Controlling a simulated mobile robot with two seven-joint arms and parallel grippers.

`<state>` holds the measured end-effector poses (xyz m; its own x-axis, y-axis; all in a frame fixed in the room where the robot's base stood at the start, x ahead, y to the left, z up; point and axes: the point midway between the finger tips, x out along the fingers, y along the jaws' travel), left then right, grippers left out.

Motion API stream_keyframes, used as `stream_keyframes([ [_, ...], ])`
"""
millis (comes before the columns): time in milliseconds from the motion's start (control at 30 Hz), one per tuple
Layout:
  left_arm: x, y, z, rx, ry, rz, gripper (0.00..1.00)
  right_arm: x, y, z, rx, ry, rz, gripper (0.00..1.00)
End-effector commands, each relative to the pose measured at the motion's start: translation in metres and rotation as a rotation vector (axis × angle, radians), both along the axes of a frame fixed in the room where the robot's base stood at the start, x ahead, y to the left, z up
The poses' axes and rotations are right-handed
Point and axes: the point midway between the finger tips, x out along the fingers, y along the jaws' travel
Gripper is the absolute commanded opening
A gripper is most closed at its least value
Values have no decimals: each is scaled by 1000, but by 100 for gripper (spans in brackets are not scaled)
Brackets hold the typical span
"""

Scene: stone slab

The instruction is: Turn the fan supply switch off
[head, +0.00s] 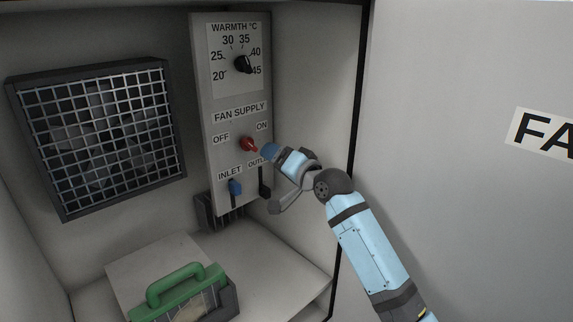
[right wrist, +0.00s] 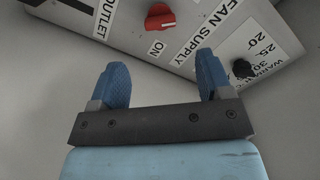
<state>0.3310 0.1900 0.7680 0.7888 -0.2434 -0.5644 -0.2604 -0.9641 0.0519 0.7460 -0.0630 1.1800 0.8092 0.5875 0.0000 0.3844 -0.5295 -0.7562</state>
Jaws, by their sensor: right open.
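The fan supply switch is a red rotary knob (head: 248,144) on the grey control panel (head: 206,120), with OFF printed to its left and ON to its upper right. In the right wrist view the red knob (right wrist: 160,17) is at the top, with ON beside it and a pale mark on its edge towards that label. My right gripper (head: 269,152) is just right of the knob in the head view. In the right wrist view its blue fingers (right wrist: 164,76) are spread apart and empty, with the knob beyond them. My left gripper is not in view.
A black warmth dial (head: 243,64) is above the switch. A caged fan (head: 98,135) is at left. A green-handled box (head: 185,290) stands below. An open door (head: 460,100) is at right.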

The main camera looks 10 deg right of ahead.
Motion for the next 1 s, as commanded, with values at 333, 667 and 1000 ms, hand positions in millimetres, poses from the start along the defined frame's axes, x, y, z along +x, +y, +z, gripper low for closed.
stream_keyframes([
  [333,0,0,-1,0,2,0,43,-25,-18,0,-1,-1,0,72],
  [667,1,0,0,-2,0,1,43,-27,-19,-7,-7,2,-4,72],
  [1000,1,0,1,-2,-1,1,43,-99,-52,-173,-227,58,-103,72],
])
